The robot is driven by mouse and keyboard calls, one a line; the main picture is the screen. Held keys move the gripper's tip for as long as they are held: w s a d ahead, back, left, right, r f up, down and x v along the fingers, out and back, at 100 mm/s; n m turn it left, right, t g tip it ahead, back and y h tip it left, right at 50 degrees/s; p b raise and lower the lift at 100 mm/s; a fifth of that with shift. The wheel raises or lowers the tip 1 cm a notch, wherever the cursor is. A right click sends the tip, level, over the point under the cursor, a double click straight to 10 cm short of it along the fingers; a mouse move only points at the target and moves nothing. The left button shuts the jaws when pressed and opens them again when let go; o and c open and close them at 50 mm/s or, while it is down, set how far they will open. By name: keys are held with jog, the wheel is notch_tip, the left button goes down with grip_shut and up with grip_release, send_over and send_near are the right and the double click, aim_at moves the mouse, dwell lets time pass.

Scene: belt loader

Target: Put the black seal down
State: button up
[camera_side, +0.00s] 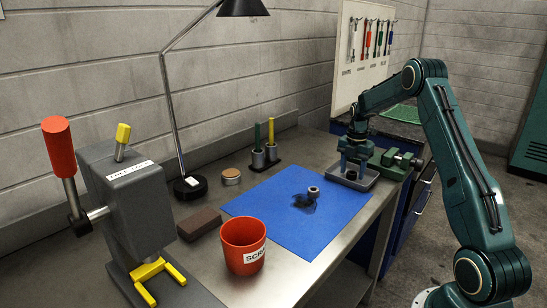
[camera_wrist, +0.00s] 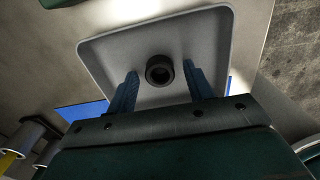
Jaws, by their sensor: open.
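The black seal (camera_wrist: 160,70) is a small dark ring in the wrist view. It appears to lie on the grey tray (camera_wrist: 110,50), between the two blue fingers of my gripper (camera_wrist: 160,75). Gaps show between the ring and both fingers, so they stand open around it and apart from it. In the side view my gripper (camera_side: 353,162) points down over the tray (camera_side: 368,183) at the right end of the bench. The seal is mostly hidden by the fingers there.
A green vise (camera_side: 398,160) stands right beside the tray. A blue mat (camera_side: 275,220) carries a grey ring-shaped part (camera_side: 313,192) and something dark. A red scrap cup (camera_side: 243,243), brown block (camera_side: 199,223) and lever press (camera_side: 130,210) stand further left.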

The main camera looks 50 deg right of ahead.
notch_tip(320, 180, up, 12)
dwell(0.6)
dwell(0.5)
jog(key=s+a+r+m+t, duration=0.1)
jog(key=s+a+r+m, duration=0.2)
jog(key=a, duration=0.4)
jog(key=s+a+r+m+t+h, duration=0.1)
jog(key=a+r+m, duration=0.1)
jog(key=a+r, duration=0.45)
jog(key=s+a+r+m, duration=0.1)
jog(key=a+r+m, duration=0.15)
jog(key=a, duration=0.65)
jog(key=s+a+f+m+t, duration=0.1)
jog(key=s+a+f+m, duration=0.1)
jog(key=s+a+m, duration=0.3)
jog(key=s+a+f+m+t+y, duration=0.1)
jog(key=s+a+f+m+t, duration=0.1)
jog(key=s+a+m, duration=0.3)
jog(key=s+a, duration=0.4)
jog(key=s, duration=0.4)
jog(key=shift+a+t, duration=0.25)
jog(key=shift+t, duration=0.05)
